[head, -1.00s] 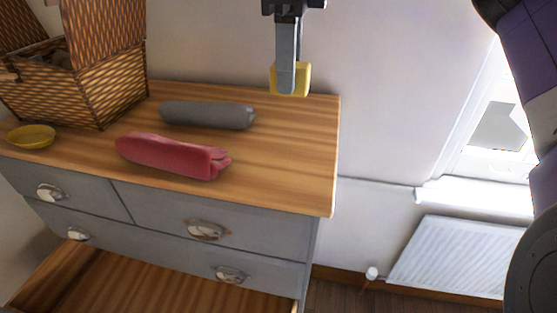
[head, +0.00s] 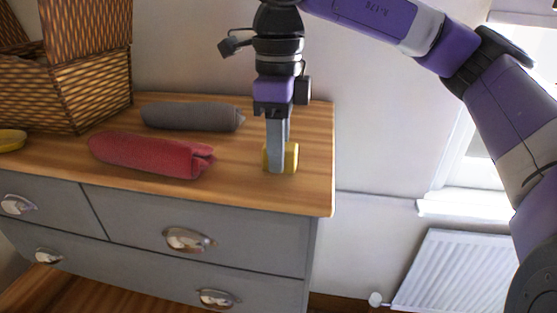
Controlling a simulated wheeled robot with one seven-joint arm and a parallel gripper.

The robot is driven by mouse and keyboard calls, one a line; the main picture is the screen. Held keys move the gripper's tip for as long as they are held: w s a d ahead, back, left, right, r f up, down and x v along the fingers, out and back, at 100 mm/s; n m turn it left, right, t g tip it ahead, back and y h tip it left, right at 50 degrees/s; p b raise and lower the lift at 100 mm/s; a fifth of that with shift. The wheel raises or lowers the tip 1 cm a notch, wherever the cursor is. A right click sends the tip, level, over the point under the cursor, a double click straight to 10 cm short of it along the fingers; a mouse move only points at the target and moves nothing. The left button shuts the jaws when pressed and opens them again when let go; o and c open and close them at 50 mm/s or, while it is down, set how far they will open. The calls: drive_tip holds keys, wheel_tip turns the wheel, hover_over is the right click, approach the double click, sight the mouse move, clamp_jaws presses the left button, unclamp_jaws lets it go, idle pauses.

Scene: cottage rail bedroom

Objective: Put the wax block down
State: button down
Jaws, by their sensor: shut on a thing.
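The wax block (head: 291,158) is a small yellow block in the head view, at the right part of the wooden dresser top (head: 312,190). My gripper (head: 279,160) points straight down and is shut on the wax block. A finger hides the middle of the block. The block's lower edge appears at the level of the dresser top; I cannot tell for sure whether it touches the wood.
A rolled red cloth (head: 150,154) and a rolled grey cloth (head: 192,116) lie left of my gripper. A wicker basket (head: 92,92) and a yellow dish (head: 11,140) are further left. Bare wood lies around the block.

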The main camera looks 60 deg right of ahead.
drive_tip(key=shift+f, duration=0.35)
drive_tip(key=shift+f, duration=0.15)
drive_tip(key=c, duration=1)
unclamp_jaws()
wheel_tip(320, 180, up, 12)
drive_tip(key=p, duration=0.6)
drive_tip(key=shift+r, duration=0.2)
